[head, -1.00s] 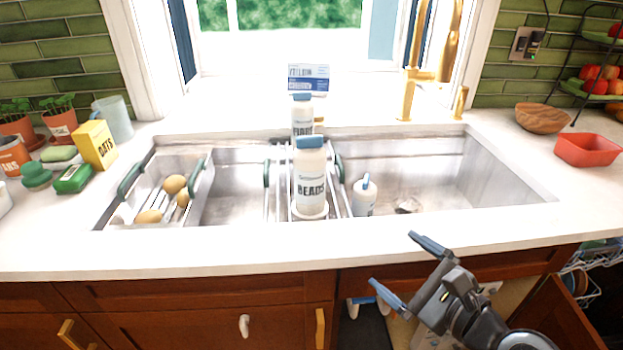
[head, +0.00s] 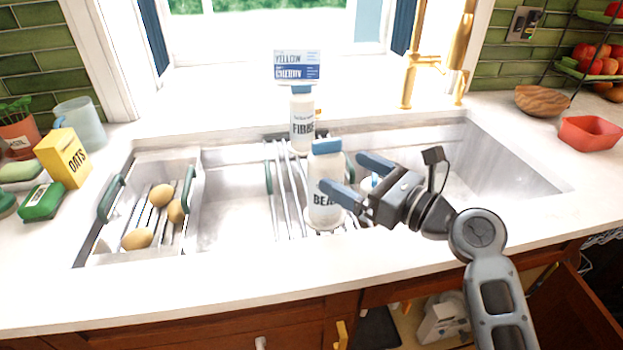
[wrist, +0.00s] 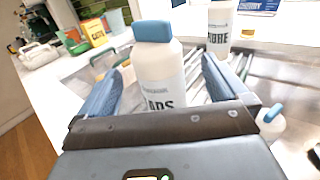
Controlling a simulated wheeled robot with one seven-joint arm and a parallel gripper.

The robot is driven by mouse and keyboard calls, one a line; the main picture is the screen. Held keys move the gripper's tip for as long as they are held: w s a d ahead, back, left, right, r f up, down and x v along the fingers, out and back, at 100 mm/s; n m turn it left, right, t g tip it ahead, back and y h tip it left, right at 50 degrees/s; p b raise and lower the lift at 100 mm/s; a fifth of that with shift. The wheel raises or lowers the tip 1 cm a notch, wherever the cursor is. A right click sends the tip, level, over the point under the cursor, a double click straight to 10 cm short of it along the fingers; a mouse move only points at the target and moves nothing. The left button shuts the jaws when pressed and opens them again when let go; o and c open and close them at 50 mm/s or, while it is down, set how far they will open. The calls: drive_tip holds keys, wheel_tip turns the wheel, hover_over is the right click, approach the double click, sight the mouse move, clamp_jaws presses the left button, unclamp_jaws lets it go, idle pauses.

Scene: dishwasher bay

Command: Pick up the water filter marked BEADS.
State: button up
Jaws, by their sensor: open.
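The water filter marked BEADS (head: 324,188) is a white bottle with a blue cap, standing upright on the rack over the sink. My gripper (head: 350,177) is open just right of it in the head view, one blue finger overlapping its label. In the wrist view the BEADS filter (wrist: 160,75) stands ahead, between the two blue fingers (wrist: 160,88) in the picture; its lower part is hidden by my gripper. I cannot tell whether the fingers touch it. A similar bottle marked FIBRE (head: 302,122) stands behind it, also in the wrist view (wrist: 219,35).
A small white bottle with a blue cap (wrist: 270,122) is at the right in the wrist view, mostly hidden in the head view. A colander (head: 188,222) with potatoes sits at the sink's left. A yellow OATS box (head: 62,158) and a red bowl (head: 590,133) stand on the counter.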

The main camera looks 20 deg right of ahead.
sight(319, 162)
drive_tip(key=x, duration=0.7)
drive_tip(key=shift+w+a+f+p, duration=0.1)
drive_tip(key=shift+a+f+p, duration=0.2)
drive_tip(key=shift+p, duration=0.1)
drive_tip(key=shift+c, duration=0.2)
drive_tip(key=shift+r, duration=0.15)
drive_tip(key=c, duration=1.8)
